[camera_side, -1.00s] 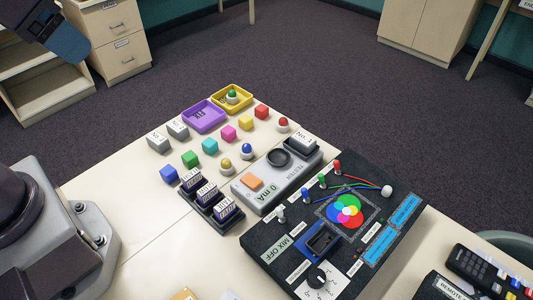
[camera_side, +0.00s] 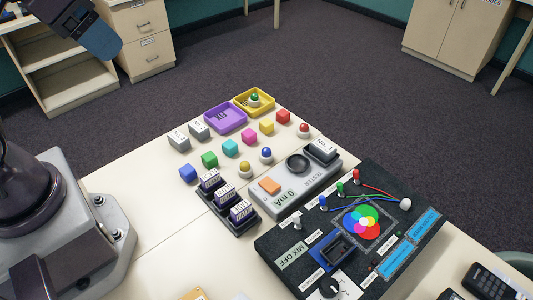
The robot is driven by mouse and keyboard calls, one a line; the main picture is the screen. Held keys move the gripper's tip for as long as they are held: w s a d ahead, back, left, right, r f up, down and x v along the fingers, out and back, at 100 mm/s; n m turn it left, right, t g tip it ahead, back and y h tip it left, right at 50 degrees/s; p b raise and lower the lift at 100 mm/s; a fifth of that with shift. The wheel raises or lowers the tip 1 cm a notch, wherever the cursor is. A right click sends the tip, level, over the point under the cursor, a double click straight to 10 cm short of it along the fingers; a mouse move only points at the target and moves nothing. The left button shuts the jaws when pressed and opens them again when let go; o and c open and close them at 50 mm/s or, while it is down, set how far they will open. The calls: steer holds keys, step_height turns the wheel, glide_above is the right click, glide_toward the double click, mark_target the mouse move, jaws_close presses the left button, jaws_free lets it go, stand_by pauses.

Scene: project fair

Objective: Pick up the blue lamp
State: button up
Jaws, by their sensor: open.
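The blue lamp (camera_side: 266,154) is a small blue dome on a pale round base. It stands upright on the cream table, right of a similar yellow lamp (camera_side: 245,168) and behind the grey tester (camera_side: 295,190). A red lamp (camera_side: 303,129) stands farther right, and a green lamp (camera_side: 254,98) sits in the yellow tray (camera_side: 271,104). My gripper (camera_side: 101,42) is at the top left, high above and well apart from the blue lamp. It is open, with nothing seen in it; its fingers are hard to make out.
A purple tray (camera_side: 226,118) lies at the table's back edge. A dark rack (camera_side: 230,214) of labelled blocks is in front. A black colour-mixing panel (camera_side: 290,243) fills the right side.

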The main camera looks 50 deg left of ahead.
steer(key=shift+f, duration=0.1)
steer(key=m+g+y, duration=0.1)
steer(key=m+g, duration=0.4)
steer(key=m, duration=1.7)
glide_toward(267, 149)
steer(key=f, duration=0.7)
steer(key=a+f, duration=0.1)
steer(key=f, duration=0.2)
steer(key=shift+w+f, duration=0.25)
steer(key=shift+f, duration=0.15)
steer(key=c, duration=1)
